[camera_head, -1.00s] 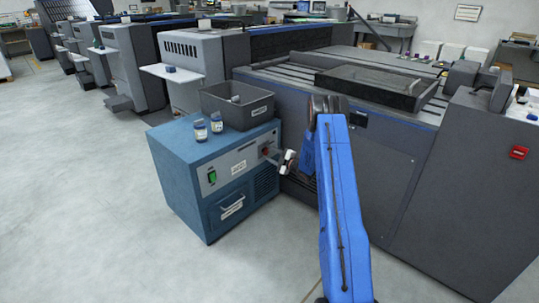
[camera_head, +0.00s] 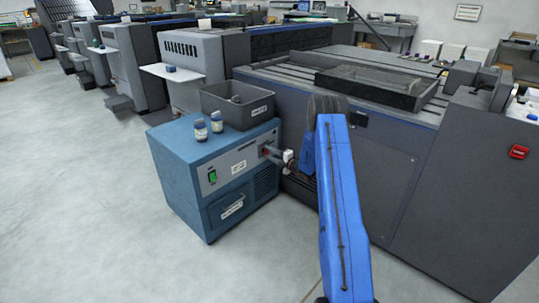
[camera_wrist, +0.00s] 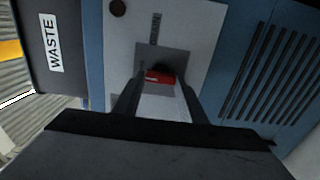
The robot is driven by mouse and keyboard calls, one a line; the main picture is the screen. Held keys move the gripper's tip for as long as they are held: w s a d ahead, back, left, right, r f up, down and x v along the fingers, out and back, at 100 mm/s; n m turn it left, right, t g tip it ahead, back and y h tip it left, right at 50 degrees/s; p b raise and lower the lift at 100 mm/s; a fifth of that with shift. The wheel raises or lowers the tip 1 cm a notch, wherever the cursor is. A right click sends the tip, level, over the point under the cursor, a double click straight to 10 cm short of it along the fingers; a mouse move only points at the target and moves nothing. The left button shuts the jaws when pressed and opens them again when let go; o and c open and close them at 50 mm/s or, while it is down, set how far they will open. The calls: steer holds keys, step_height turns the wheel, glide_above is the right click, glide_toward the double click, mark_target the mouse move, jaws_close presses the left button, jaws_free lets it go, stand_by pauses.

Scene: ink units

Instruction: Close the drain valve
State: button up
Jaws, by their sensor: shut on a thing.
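The drain valve's red handle (camera_wrist: 160,77) shows in the wrist view, on a grey plate on the pale front panel of the blue unit. My gripper (camera_wrist: 158,88) is shut on this handle, with a dark finger at each side of it. The handle's far part and the valve body are hidden in shadow and by the fingers. In the head view my gripper (camera_head: 271,153) reaches the right part of the front panel of the blue unit (camera_head: 170,165), where it covers most of the valve.
A grey bin (camera_head: 240,108) labelled WASTE in the wrist view and two small jars (camera_head: 201,130) stand on top of the unit. A green switch (camera_head: 212,175) and a drawer handle (camera_head: 232,208) are on its front. A large grey machine (camera_head: 400,150) stands close on the right.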

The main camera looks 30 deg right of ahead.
steer(key=shift+s+f, duration=0.1)
steer(key=shift+f, duration=0.05)
steer(key=o, duration=1.1)
steer(key=v, duration=1.7)
steer(key=shift+s, duration=0.15)
steer(key=shift+d, duration=0.1)
